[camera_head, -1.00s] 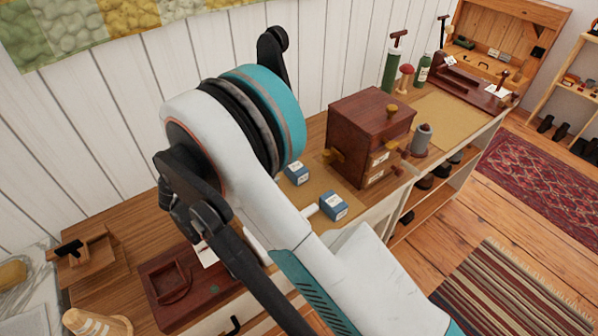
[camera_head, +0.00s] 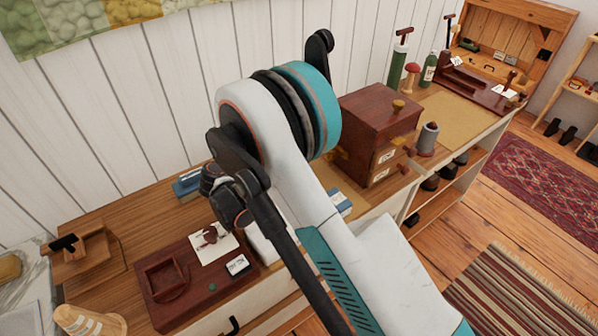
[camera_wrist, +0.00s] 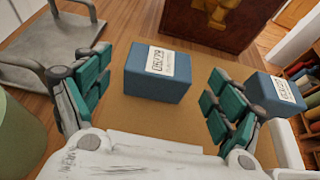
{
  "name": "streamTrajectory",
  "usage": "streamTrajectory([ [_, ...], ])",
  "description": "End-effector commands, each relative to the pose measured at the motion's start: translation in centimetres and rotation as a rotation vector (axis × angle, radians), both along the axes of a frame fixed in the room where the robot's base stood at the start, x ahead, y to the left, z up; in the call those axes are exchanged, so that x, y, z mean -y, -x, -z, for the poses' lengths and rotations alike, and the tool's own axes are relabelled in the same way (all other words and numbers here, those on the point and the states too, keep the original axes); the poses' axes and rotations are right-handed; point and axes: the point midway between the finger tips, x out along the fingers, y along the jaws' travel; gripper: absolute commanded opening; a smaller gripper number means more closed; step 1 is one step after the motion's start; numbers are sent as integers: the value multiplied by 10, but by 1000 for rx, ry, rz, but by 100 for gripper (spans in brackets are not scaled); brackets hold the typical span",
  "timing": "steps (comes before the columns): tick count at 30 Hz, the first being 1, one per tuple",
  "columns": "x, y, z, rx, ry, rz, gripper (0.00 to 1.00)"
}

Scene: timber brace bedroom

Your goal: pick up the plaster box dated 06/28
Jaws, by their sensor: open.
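A blue box with a white label (camera_wrist: 158,75) sits on the tan mat, between and ahead of my gripper's fingers in the wrist view. Its label carries dark, turned-round digits that I cannot read with certainty. My gripper (camera_wrist: 158,92) is open and empty, with teal finger pads on either side of the box and apart from it. A second blue labelled box (camera_wrist: 275,94) stands to the right, outside the right finger. It shows partly behind my arm in the head view (camera_head: 341,202). My arm hides the first box and the gripper in the head view.
A dark red drawer cabinet (camera_head: 372,125) with brass knobs stands just behind the boxes. A grey metal frame (camera_wrist: 50,45) and a green round thing (camera_wrist: 20,135) are left of my gripper. A dark red tray (camera_head: 170,285) and a white card (camera_head: 213,247) lie nearer on the bench.

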Motion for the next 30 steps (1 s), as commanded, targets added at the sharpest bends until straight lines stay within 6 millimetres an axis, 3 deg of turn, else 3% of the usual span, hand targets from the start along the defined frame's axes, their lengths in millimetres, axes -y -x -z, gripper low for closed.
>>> streamTrajectory([
  [6,21,-16,13,0,0,1,86],
  [12,22,-17,11,0,0,0,86],
  [14,22,-17,11,0,0,0,77],
  [19,21,-17,11,0,0,0,38],
  [30,21,-16,10,0,0,0,38],
])
